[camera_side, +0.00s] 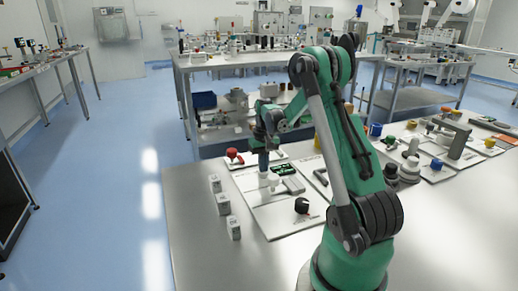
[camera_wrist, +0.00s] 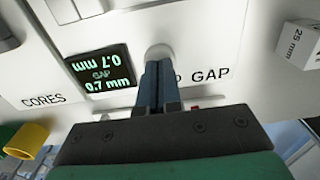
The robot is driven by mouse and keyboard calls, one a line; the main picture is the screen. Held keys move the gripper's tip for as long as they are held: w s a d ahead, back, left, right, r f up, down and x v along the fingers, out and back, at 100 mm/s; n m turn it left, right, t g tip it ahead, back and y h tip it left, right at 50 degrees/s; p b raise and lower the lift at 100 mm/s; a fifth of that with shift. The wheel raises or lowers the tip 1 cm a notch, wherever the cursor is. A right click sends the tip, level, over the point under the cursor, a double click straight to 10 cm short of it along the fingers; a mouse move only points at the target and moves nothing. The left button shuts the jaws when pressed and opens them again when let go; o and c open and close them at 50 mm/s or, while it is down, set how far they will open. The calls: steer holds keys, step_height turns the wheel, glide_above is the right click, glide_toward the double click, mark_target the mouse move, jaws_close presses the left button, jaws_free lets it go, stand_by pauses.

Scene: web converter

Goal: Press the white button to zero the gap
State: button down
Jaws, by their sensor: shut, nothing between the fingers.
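The white button (camera_wrist: 158,52) is a round pale knob on the white panel (camera_wrist: 215,45), just beyond my fingertips in the wrist view. My gripper (camera_wrist: 158,72) is shut and empty, its two blue-grey fingers together in line with the button. They overlap its near edge in the picture; I cannot tell whether they touch it. A label ending in "GAP" is partly hidden behind the fingers. In the side view my gripper (camera_side: 264,168) points down at the panel (camera_side: 268,219).
Several small white blocks (camera_side: 222,203) stand left of the panel; one marked "25 mm" (camera_wrist: 297,45) shows in the wrist view. A red-topped part (camera_side: 233,154) and a black knob (camera_side: 301,206) are nearby. The front of the metal table (camera_side: 205,260) is clear.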

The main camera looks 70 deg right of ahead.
steer(key=shift+f, duration=0.7)
step_height(320, 180, up, 15)
stand_by(0.7)
steer(key=w+a+r+n+t+h, duration=0.1)
steer(key=w+a+n+t, duration=0.25)
steer(key=a, duration=1.15)
steer(key=s+a+f+n+t, duration=0.1)
steer(key=a+n+t, duration=0.1)
steer(key=a, duration=0.5)
steer(key=s+a+f+n+t+y, duration=0.1)
steer(key=a+f+n, duration=0.1)
steer(key=a, duration=0.4)
steer(key=shift+s+a+f+n+t, duration=0.15)
steer(key=shift+s+a+n+t, duration=0.25)
steer(key=shift+n, duration=0.35)
